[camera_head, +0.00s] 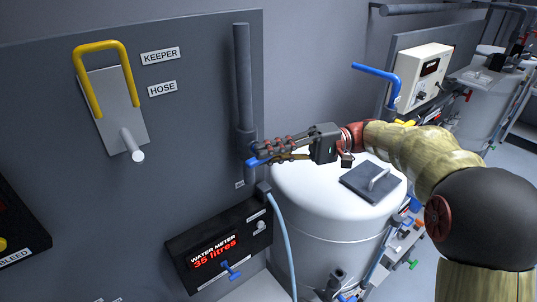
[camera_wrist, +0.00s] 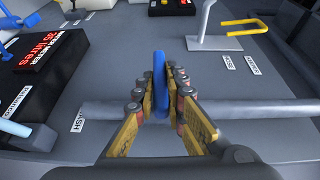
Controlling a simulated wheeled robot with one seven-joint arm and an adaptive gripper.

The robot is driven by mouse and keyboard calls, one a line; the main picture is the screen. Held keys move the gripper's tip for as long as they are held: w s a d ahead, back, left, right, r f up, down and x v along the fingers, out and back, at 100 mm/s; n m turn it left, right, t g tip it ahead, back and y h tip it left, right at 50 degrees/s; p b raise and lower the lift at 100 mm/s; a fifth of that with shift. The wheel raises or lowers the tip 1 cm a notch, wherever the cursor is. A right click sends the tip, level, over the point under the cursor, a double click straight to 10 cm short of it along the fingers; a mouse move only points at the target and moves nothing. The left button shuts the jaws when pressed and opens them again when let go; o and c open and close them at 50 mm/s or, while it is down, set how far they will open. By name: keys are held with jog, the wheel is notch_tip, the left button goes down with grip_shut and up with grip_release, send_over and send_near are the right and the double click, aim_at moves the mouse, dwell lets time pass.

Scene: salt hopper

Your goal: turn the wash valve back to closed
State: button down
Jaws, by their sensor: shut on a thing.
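The wash valve has a blue handle (camera_head: 254,162) on the grey vertical pipe (camera_head: 242,80) of the dark panel. In the wrist view the blue handle (camera_wrist: 160,82) stands between my fingers and appears to lie across the pipe (camera_wrist: 250,108). A WASH label (camera_wrist: 78,122) is beside the pipe there. My gripper (camera_head: 262,154) reaches in from the right and is shut on the handle; its fingers also show in the wrist view (camera_wrist: 160,88). The fingers hide part of the handle and the valve body.
The water meter (camera_head: 218,245) below reads 35 litres and has a small blue tap (camera_head: 231,270). A white tank (camera_head: 320,222) stands under my arm. A yellow keeper loop (camera_head: 103,45) and grey plate are at the upper left. A light blue hose (camera_head: 281,235) hangs below the valve.

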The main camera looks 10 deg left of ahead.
dwell(0.3)
jog(key=c, duration=1.8)
grip_release()
jog(key=shift+c, duration=0.2)
jog(key=v, duration=0.7)
jog(key=shift+w+d, duration=0.15)
jog(key=shift+d, duration=0.1)
